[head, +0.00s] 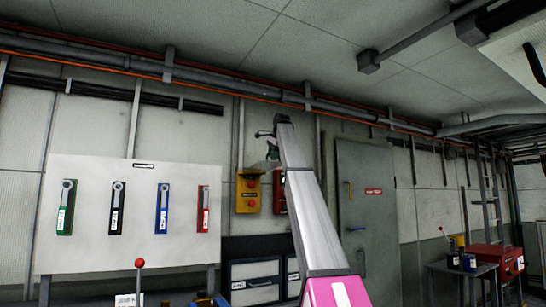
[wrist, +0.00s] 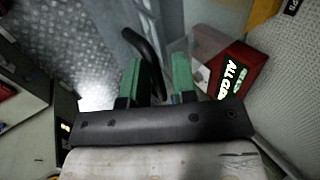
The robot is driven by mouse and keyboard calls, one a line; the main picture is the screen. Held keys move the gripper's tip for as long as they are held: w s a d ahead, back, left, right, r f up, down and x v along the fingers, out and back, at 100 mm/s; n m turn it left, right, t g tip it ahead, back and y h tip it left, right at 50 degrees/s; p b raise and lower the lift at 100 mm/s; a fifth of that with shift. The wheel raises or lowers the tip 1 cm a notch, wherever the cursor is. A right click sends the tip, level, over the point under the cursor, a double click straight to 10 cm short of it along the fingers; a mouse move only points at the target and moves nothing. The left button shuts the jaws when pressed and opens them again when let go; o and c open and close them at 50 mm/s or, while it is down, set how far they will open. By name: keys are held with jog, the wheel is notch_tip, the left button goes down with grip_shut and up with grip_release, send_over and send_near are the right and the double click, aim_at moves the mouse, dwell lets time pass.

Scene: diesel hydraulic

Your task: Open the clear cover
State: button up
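A red box (wrist: 228,62) with partly legible lettering is in the wrist view, just right of my gripper (wrist: 158,82). In the head view, a strip of the red box (head: 279,192) shows beside my arm, which hides the rest. A pale see-through panel, seemingly the clear cover (wrist: 182,48), stands at the box's left side in the wrist view. A black curved handle (wrist: 146,48) reaches down between my two green fingers. The fingers are apart; I cannot tell whether either touches the handle. In the head view my gripper (head: 272,151) is small, near the wall above the boxes.
A yellow box (head: 248,191) with red buttons is on the wall left of the red box. A grey door (head: 366,210) is right of my arm. Pipes (head: 220,82) run along the wall above.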

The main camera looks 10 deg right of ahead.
jog(key=shift+o, duration=0.2)
jog(key=v, duration=1)
jog(key=shift+s+r, duration=0.25)
jog(key=shift+r, duration=0.1)
